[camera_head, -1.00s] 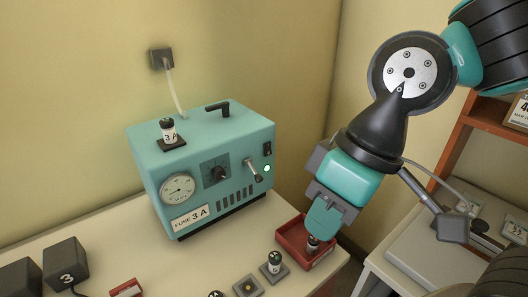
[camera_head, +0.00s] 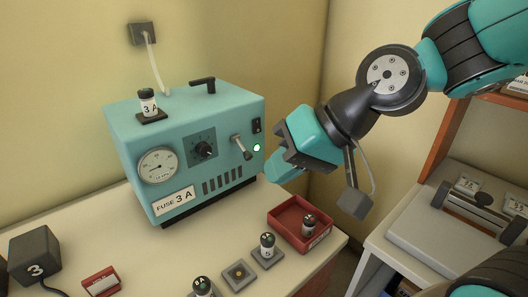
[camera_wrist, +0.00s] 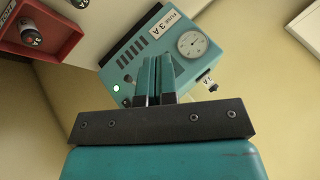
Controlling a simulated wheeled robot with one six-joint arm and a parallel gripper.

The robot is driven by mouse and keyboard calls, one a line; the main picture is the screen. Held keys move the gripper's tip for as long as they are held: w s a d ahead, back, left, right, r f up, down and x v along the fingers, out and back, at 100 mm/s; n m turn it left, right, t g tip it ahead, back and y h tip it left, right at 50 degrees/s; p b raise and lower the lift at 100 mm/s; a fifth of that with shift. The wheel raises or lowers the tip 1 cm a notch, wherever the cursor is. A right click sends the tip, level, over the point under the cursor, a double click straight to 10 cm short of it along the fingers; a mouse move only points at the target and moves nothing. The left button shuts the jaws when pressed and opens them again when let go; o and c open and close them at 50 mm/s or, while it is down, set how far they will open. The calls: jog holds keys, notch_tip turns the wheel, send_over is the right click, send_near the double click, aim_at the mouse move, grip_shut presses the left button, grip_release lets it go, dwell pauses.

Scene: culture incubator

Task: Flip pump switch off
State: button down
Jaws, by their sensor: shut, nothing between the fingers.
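A black rocker switch (camera_head: 257,125) sits above a lit green lamp (camera_head: 257,148). My gripper (camera_head: 272,175) is shut and empty, just right of the box's front near the lamp. In the wrist view its closed fingers (camera_wrist: 156,66) point at the box front (camera_wrist: 150,45) and hide part of it.
A red tray (camera_head: 284,217) holding a fuse sits on the bench below my gripper. Fuses on small bases (camera_head: 267,246) and a black block marked 3 (camera_head: 34,254) are along the front. A black handle (camera_head: 203,84) and a fuse (camera_head: 148,102) are on the box top.

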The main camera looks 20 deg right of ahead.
jog(key=w+d+f+m+t+h+b, duration=0.1)
jog(key=w+d+f+m+t+b, duration=0.6)
jog(key=w+d+m+t+b, duration=0.4)
jog(key=w+d+m+b, duration=0.1)
jog(key=w+m+b, duration=0.1)
jog(key=m, duration=0.1)
jog(key=shift+w+f+m, duration=0.15)
jog(key=shift+w+m, duration=0.15)
jog(key=shift+m, duration=0.1)
jog(key=p, duration=0.8)
send_near(259, 130)
jog(key=x, duration=0.6)
jog(key=shift+w+a+f, duration=0.15)
jog(key=shift+w+a, duration=0.1)
jog(key=shift+w, duration=0.45)
